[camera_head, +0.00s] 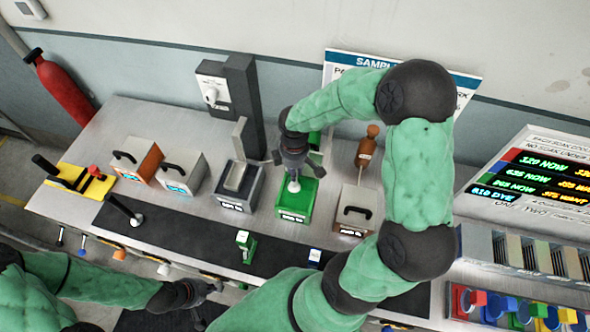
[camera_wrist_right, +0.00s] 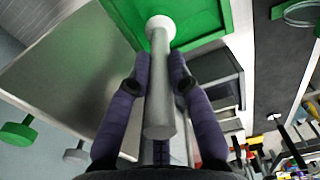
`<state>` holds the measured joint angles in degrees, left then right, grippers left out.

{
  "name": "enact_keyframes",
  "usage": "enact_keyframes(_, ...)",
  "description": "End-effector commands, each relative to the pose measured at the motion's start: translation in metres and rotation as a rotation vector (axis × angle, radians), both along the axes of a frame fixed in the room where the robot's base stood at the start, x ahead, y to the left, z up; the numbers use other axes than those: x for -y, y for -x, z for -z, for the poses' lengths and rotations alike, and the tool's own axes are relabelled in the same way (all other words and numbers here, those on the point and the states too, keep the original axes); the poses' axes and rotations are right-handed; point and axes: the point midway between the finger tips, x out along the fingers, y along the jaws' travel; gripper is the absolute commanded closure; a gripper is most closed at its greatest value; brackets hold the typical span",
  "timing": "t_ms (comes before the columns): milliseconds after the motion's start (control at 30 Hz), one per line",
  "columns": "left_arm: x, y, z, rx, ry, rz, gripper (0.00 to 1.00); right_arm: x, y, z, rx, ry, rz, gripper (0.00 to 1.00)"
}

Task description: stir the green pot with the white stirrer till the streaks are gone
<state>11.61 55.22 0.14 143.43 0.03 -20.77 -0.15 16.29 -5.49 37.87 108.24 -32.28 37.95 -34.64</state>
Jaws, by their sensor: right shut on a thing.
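The green pot (camera_head: 291,213) is a square, open box in the middle of the bench, labelled on its front. My right gripper (camera_head: 296,170) is above it, pointing down. It is shut on the white stirrer (camera_head: 294,187), whose white ball end is over or in the pot's opening. In the right wrist view the stirrer's grey rod (camera_wrist_right: 160,90) runs between my fingers, with the ball against the green pot (camera_wrist_right: 205,22). The depth of the ball and any streaks cannot be made out. My left gripper (camera_head: 208,288) is empty at the front, away from the pot; its opening is unclear.
A dark grey pot (camera_head: 228,203) stands open left of the green one, and a lidded pale pot (camera_head: 354,222) right. A sample board is behind.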

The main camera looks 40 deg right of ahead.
Motion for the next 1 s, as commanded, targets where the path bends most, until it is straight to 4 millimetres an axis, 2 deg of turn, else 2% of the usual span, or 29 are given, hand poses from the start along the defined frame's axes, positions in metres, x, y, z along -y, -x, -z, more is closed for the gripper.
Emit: enact_keyframes(1000, 0.0, 0.0, 0.005, 0.0, 0.0, 0.0, 1.0, -0.038, 0.031, 0.0, 0.001, 0.001, -0.001, 1.0)
